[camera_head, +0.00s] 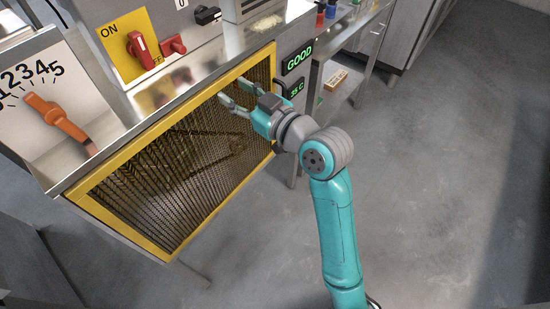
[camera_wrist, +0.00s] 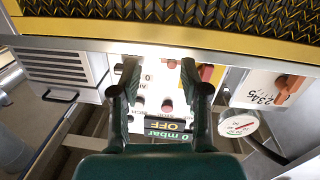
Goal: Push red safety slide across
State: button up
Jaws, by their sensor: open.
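A small red piece (camera_head: 173,46), which looks like the red safety slide, sits on the machine front just right of a yellow ON/OFF plate (camera_head: 118,42) with a red rotary handle (camera_head: 138,47). My gripper (camera_head: 235,93) is open and empty, in front of the upper right of the yellow-framed mesh guard (camera_head: 88,187), below and right of the red piece. In the wrist view the open fingers (camera_wrist: 160,66) frame a white panel with red buttons. A red part (camera_wrist: 206,72) shows just behind the right finger; I cannot tell whether it is the slide.
A steel ledge (camera_head: 212,57) runs above the guard. A dial with an orange handle (camera_head: 60,124) is at the left. A black switch (camera_head: 207,15) is above. Green displays (camera_head: 297,59) and a side table are right of the guard. The floor at right is clear.

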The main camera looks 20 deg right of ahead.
jog(key=s+d+f+m+h, duration=0.4)
jog(key=s+f, duration=0.5)
jog(key=f, duration=0.5)
jog(key=shift+d+t, duration=0.3)
jog(key=shift+d, duration=0.3)
jog(key=shift+w, duration=0.1)
jog(key=n+g+y, duration=0.1)
jog(key=n+y, duration=0.4)
jog(key=n, duration=0.1)
send_near(183, 51)
jog(key=x, duration=1)
jog(key=shift+d, duration=0.1)
grip_shut()
